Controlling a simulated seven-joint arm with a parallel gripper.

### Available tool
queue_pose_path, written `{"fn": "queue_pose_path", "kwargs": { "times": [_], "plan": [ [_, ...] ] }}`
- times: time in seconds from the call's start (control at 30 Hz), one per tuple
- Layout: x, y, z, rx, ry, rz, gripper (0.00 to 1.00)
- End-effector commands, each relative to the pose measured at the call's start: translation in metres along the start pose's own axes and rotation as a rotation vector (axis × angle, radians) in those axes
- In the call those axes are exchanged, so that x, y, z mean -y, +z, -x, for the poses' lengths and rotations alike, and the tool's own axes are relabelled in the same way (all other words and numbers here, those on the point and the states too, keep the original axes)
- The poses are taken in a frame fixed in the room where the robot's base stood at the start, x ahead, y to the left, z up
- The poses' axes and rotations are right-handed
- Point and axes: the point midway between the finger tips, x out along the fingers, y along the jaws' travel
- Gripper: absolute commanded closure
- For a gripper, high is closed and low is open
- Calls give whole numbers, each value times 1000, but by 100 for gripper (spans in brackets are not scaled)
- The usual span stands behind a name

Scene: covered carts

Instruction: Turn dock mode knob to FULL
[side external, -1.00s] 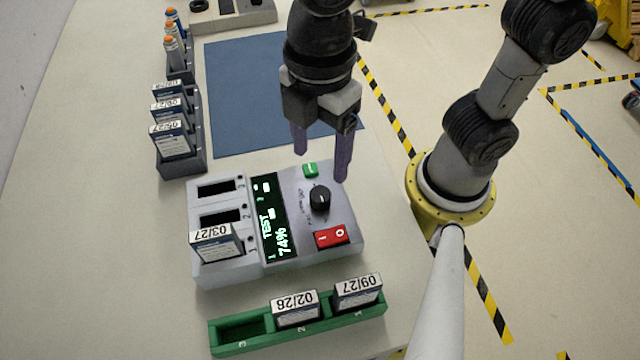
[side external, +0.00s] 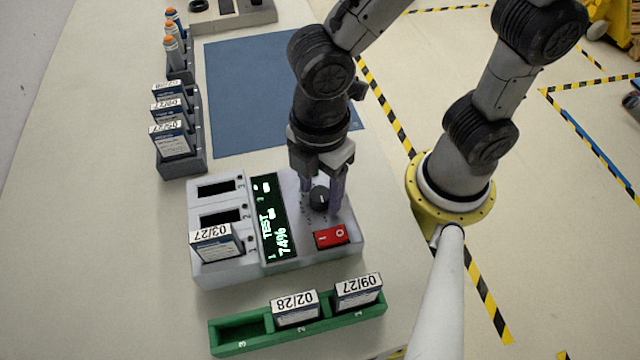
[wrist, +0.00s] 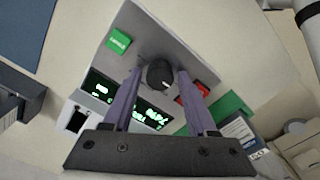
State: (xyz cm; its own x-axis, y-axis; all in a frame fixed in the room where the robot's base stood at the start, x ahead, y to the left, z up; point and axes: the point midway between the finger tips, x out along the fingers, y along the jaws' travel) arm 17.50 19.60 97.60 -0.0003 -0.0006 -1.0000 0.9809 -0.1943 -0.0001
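The dock (side external: 275,262) is a grey box with a dark display (side external: 270,220) reading TEST and 74%. Its black mode knob (side external: 319,196) sits on the panel above the red rocker switch (side external: 331,236). The knob's printed labels are too small to read. My gripper (side external: 321,208) is down at the knob, with one purple finger on each side. The wrist view shows the knob (wrist: 160,74) between the spread fingers; a small gap seems to show, and I cannot tell whether either finger touches it.
A battery marked 03/27 (side external: 215,243) stands in the dock's front bay; the other two bays are empty. A green tray (side external: 225,345) with two batteries is in front. A grey rack (side external: 183,163) of batteries stands at left. A blue mat (side external: 240,95) lies behind.

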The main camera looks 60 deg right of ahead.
Motion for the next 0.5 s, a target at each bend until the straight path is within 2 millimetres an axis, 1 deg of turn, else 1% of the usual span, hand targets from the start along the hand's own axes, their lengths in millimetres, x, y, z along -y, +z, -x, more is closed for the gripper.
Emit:
{"fn": "queue_pose_path", "kwargs": {
  "times": [0.03,0.17,0.2,0.3,0.5],
  "plan": [
    [0,0,0,0,0,0,53],
    [0,0,0,-1,0,0,77],
    [0,0,0,-1,0,0,84],
    [0,0,0,-1,0,0,100],
    [0,0,1,-1,0,-5,100]
  ]
}}
